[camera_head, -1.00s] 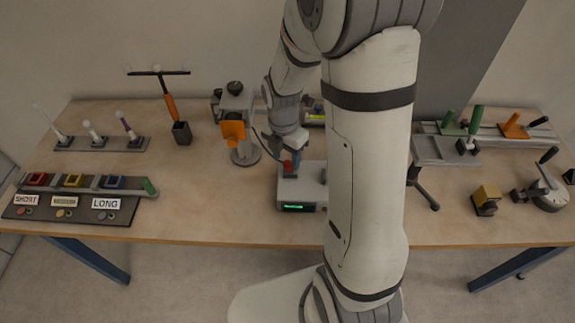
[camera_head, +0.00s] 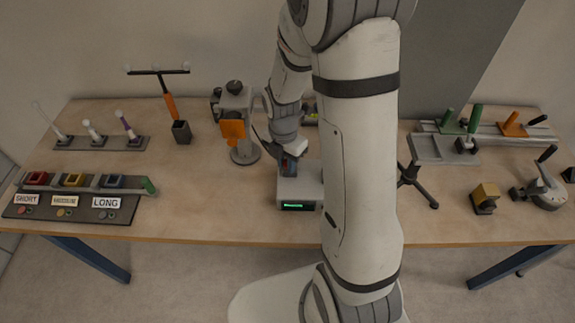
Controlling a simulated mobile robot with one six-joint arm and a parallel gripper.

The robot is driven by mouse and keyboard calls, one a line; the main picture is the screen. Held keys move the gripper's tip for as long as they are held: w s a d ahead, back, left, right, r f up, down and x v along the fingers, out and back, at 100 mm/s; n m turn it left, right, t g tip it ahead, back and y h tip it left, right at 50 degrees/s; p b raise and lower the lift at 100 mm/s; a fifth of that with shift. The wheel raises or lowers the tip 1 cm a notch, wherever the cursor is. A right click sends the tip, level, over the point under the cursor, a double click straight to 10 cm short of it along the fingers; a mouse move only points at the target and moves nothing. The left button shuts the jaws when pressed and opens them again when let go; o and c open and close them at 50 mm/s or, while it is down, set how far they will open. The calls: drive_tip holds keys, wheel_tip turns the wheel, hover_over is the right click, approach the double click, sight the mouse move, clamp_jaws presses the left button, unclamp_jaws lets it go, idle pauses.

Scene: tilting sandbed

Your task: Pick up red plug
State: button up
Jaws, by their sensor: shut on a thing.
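The red plug (camera_head: 285,164) shows as a small red patch at my gripper's tips, over the white box with a green display (camera_head: 298,195). My gripper (camera_head: 289,165) is shut on the plug and tilted. The gripper's jaws hide most of the plug. I cannot tell whether the plug touches the box top.
An orange-fronted stand (camera_head: 235,130) is just left of my arm. A rack with red, yellow and blue blocks (camera_head: 85,183) lies at the left front. My arm hides the table's middle right.

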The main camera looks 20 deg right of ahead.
clamp_jaws()
drive_tip(key=shift+r, duration=0.15)
drive_tip(key=shift+w+r, duration=0.1)
drive_tip(key=shift+r, duration=0.25)
wheel_tip(320, 180, up, 9)
drive_tip(key=shift+r+b, duration=0.1)
drive_tip(key=shift+b, duration=0.2)
